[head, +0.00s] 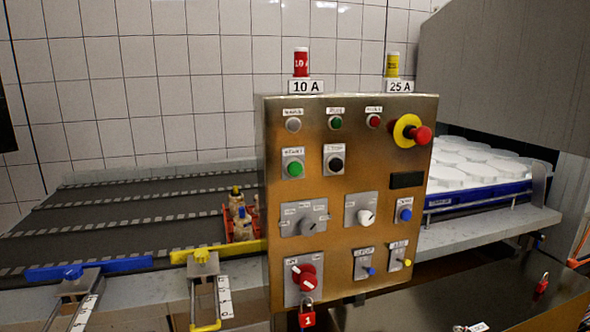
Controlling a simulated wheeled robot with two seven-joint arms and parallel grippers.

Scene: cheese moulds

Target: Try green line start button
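A metal control panel (350,200) stands upright in the middle of the head view. The large green button (294,169) is on its left side, under a small label that looks like START. A black button (335,163) under a label that looks like STOP is to its right. A small green lamp (335,122) is above them, in the top row. A red rotary switch (304,277) is at the lower left, with a red padlock marked 1 (307,317) hanging below it. Neither of my grippers is in view.
A red mushroom button in a yellow ring (420,135) projects at the panel's upper right. Fuses marked 10 A (301,63) and 25 A (392,65) stand on top. A blue tray (478,194) of white moulds is right; a grey conveyor (130,222) is left.

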